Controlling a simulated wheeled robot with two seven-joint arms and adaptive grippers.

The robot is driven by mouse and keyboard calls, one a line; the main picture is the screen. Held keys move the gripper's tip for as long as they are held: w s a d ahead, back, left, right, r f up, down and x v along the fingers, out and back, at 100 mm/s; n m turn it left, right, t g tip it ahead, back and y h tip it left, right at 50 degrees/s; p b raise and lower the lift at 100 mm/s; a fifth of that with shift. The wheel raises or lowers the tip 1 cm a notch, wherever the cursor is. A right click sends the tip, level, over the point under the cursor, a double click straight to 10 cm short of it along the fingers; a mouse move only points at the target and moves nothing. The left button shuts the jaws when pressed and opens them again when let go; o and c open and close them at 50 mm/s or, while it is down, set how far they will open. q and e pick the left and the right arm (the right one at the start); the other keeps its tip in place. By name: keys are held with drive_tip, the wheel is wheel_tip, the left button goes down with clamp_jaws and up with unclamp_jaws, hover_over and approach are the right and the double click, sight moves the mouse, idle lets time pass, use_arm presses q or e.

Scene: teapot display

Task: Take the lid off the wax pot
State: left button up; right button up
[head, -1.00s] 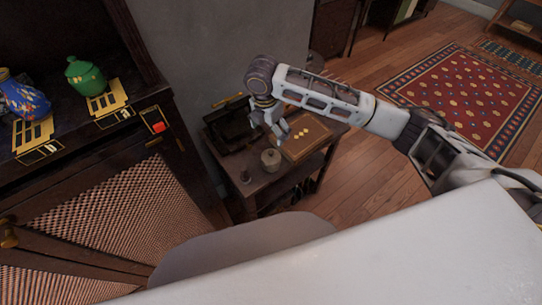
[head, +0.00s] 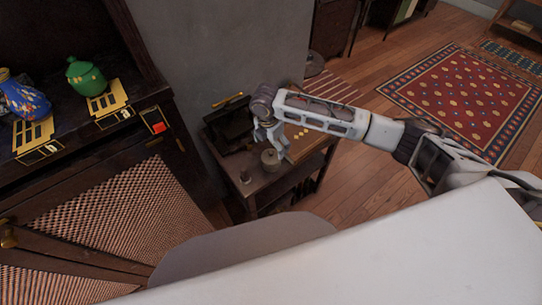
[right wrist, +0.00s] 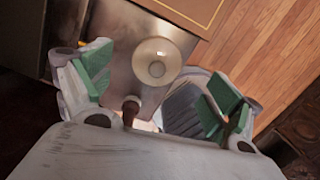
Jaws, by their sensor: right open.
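The wax pot (head: 271,161) is a small, pale, round pot on the small dark side table (head: 262,188). In the right wrist view the pot (right wrist: 156,62) shows from above, with its round lid and a small knob (right wrist: 157,69) at the centre. My right gripper (head: 271,138) is just above and behind the pot in the head view. In the right wrist view its green-padded fingers (right wrist: 158,80) are spread wide, the pot showing between and beyond them, with nothing held. My left gripper is not in view.
A dark open case (head: 228,125) is at the back. A cabinet with a green teapot (head: 86,76) and a blue one (head: 24,98) stands left.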

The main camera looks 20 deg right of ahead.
sight(271, 152)
drive_tip(key=shift+f, duration=0.15)
drive_tip(key=shift+s+a+f, duration=0.1)
drive_tip(key=shift+a+f, duration=0.1)
drive_tip(key=shift+f, duration=2.35)
